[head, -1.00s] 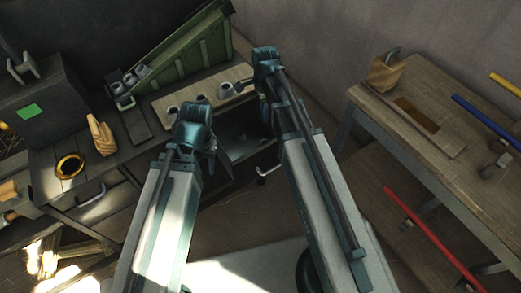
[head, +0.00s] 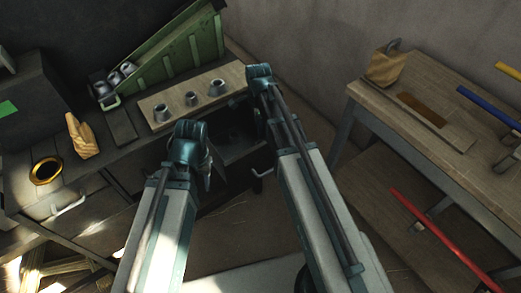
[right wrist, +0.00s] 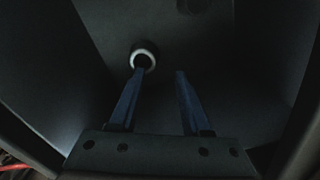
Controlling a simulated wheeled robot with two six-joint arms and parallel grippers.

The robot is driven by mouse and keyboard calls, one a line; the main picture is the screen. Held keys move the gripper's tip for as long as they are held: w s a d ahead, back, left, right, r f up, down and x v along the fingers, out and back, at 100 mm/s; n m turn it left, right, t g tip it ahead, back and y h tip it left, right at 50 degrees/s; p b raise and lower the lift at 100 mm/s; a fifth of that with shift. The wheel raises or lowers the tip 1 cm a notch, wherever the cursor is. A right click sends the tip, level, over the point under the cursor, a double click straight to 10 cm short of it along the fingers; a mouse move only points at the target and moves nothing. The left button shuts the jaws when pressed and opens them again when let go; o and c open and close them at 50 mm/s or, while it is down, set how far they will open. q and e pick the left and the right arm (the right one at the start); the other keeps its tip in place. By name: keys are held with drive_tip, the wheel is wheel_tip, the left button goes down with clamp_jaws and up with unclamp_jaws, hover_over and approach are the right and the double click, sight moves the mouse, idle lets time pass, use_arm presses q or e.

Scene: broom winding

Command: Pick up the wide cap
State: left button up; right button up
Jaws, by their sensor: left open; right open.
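In the right wrist view a round cap-like piece with a pale rim (right wrist: 144,55) lies in a dark space. I cannot tell whether it is the wide cap. My right gripper (right wrist: 160,72) is open; its left fingertip overlaps the piece's near rim in the picture, and contact cannot be told. In the head view three grey caps, at left (head: 162,100), middle (head: 190,98) and right (head: 217,88), stand on a pale wooden board. My left gripper (head: 207,172) hangs below its wrist before the workbench, its fingers mostly hidden.
An open dark drawer (head: 232,132) lies below the board between my arms. A green sloped bin (head: 185,55) with grey pieces stands behind. A brass-rimmed pot (head: 46,171) and wooden hand shape (head: 82,137) are at left. A wooden table (head: 450,130) stands at right.

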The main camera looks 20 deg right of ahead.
drive_tip(key=shift+f, duration=0.1)
drive_tip(key=f+b, duration=0.5)
drive_tip(key=shift+s, duration=0.35)
clamp_jaws()
